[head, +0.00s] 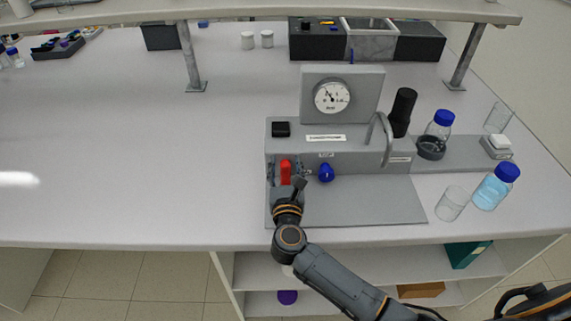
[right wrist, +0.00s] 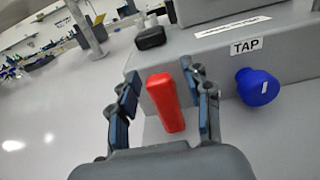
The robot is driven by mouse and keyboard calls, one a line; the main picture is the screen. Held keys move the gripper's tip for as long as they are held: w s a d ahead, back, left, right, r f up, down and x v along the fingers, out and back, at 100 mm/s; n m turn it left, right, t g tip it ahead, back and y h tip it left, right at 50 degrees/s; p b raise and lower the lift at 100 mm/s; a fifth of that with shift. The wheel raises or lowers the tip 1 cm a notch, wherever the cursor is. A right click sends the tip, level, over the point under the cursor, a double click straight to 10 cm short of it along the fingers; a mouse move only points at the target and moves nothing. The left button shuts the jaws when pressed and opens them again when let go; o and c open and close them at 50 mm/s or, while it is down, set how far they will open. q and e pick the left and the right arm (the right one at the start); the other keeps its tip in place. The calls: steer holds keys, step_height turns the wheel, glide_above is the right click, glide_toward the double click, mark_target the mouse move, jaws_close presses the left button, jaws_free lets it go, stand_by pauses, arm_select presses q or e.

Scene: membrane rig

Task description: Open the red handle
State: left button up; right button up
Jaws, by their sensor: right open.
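The red handle (head: 285,172) is on the front left of the grey rig (head: 340,148), left of a blue tap knob (head: 326,172). My right gripper (head: 289,187) is right in front of the handle. In the right wrist view the red handle (right wrist: 165,102) stands nearly upright, leaning slightly, between the two open fingers of my right gripper (right wrist: 162,95). Gaps show on both sides, so the fingers appear apart from it. The blue knob (right wrist: 257,87) sits to the right under a "TAP" label. The handle's mount is hidden. My left gripper is not in view.
A gauge (head: 332,96) stands on the rig, with a black cylinder (head: 403,112) and bent metal pipe (head: 387,140) at its right. A blue-capped bottle (head: 496,187) and glass beaker (head: 453,203) stand further right. The bench (head: 130,150) to the left is clear.

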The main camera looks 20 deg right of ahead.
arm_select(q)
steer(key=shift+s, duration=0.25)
arm_select(e)
jaws_close()
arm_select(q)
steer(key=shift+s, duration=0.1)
